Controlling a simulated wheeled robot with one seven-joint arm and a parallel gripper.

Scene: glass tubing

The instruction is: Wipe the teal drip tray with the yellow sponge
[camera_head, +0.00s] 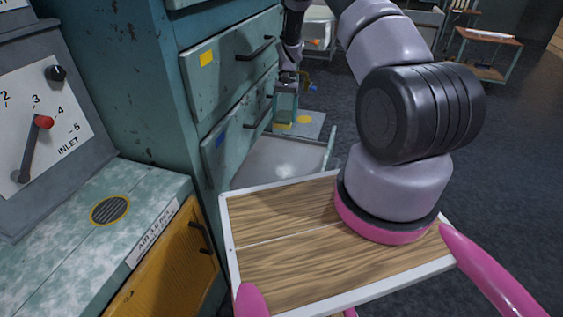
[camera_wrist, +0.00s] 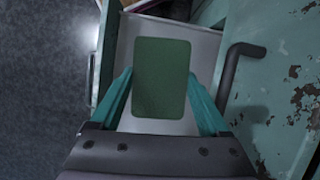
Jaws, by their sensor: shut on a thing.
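In the wrist view, the sponge's dark green top face (camera_wrist: 161,78) fills the gap between my teal fingertips (camera_wrist: 161,88). The sponge is at or just above a pale grey-blue surface (camera_head: 312,122); I cannot tell whether they touch. I cannot clearly make out a teal drip tray.
An open drawer (camera_head: 270,178) with a pale grey inside juts from the teal cabinet (camera_head: 120,75). A control panel (camera_head: 38,115) stands at left. Open dark floor (camera_head: 510,150) lies at right.

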